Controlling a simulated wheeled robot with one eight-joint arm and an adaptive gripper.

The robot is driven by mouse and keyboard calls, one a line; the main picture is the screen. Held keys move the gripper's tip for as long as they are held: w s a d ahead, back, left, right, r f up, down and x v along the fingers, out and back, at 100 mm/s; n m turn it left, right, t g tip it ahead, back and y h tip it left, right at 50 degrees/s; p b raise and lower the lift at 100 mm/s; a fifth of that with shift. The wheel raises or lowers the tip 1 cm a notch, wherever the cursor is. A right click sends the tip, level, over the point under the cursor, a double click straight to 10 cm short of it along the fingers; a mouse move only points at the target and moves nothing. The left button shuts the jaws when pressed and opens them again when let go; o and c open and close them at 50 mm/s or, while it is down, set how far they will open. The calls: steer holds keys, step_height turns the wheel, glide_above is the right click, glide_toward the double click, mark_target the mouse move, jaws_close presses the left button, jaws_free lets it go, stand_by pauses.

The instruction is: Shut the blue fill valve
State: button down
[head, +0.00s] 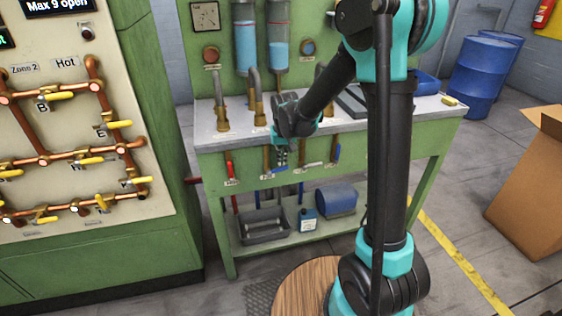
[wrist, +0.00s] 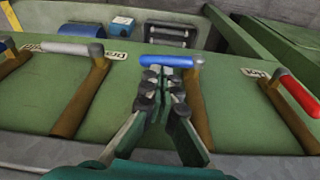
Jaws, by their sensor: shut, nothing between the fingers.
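The blue valve handle (head: 267,172) sits at the lower end of a brass pipe on the front of the green bench. In the wrist view the blue handle (wrist: 168,61) lies crosswise to its pipe (wrist: 197,105), reaching left from the pipe's end. My gripper (head: 281,158) is beside this valve in the head view. In the wrist view my gripper's fingertips (wrist: 162,76) are close together, empty, and just short of the handle's middle. I cannot tell whether they touch it. The valve's own label is not readable here.
A red handle (wrist: 297,93) and a white handle (wrist: 65,48) stand on neighbouring pipes to either side. Another blue handle (head: 338,152) is further right on the bench front.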

steer(key=shift+w+r, duration=0.15)
steer(key=shift+r, duration=0.6)
steer(key=r, duration=0.2)
steer(key=shift+w+a+r, duration=0.2)
steer(key=shift+a+r, duration=0.1)
steer(key=shift+r, duration=0.05)
steer(key=v, duration=1)
steer(key=shift+n+h, duration=0.6)
steer(key=x, duration=0.5)
steer(key=s+a+x, duration=0.1)
steer(key=x, duration=0.4)
steer(key=s+x, duration=0.1)
steer(key=x, duration=0.4)
steer(key=shift+s+a+f, duration=0.15)
steer(key=shift+s+f, duration=0.05)
steer(key=shift+f, duration=0.15)
